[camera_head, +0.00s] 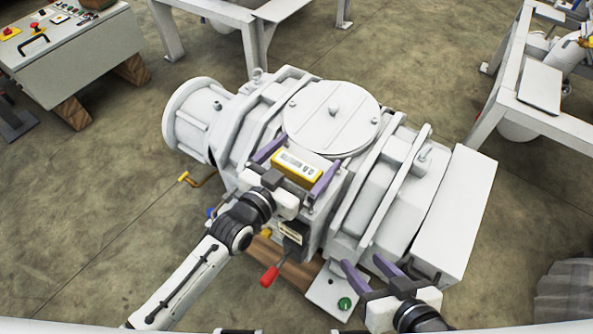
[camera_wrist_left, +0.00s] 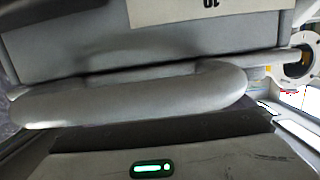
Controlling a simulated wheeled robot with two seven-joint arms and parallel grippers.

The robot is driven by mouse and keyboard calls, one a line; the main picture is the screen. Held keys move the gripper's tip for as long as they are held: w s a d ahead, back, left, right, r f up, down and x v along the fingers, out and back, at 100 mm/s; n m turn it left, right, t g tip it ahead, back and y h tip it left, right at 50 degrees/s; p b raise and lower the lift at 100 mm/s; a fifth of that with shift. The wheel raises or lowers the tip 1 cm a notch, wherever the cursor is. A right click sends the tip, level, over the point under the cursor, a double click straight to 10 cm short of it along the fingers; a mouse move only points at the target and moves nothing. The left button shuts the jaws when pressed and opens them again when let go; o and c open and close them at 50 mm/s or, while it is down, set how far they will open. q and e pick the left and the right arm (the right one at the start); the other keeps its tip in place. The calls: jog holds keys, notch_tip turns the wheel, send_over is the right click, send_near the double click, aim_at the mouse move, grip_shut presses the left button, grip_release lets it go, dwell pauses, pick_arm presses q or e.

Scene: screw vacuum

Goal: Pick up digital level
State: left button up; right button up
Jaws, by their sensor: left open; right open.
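The digital level (camera_head: 297,166), a small yellow box with a pale display and two round buttons, is on top of the white vacuum pump (camera_head: 420,192). My left gripper (camera_head: 309,152) is open, with one purple finger on each side of the level. I cannot tell whether the fingers touch it. The level cannot be made out clearly in the left wrist view, which shows grey surfaces, a rounded grey bar (camera_wrist_left: 130,100) and a lit green indicator (camera_wrist_left: 152,169). My right gripper (camera_head: 361,262) is open and empty, low at the pump's front right.
A red-handled lever (camera_head: 270,276) and a green button (camera_head: 345,303) are at the pump's front. A control console (camera_head: 75,50) stands at the upper left. White frames (camera_head: 550,115) stand behind and at the right. Open concrete floor lies at the left.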

pick_arm(q)
jog(key=shift+w+d, duration=0.2)
jog(key=shift+w, duration=0.15)
jog(key=shift+c, duration=0.4)
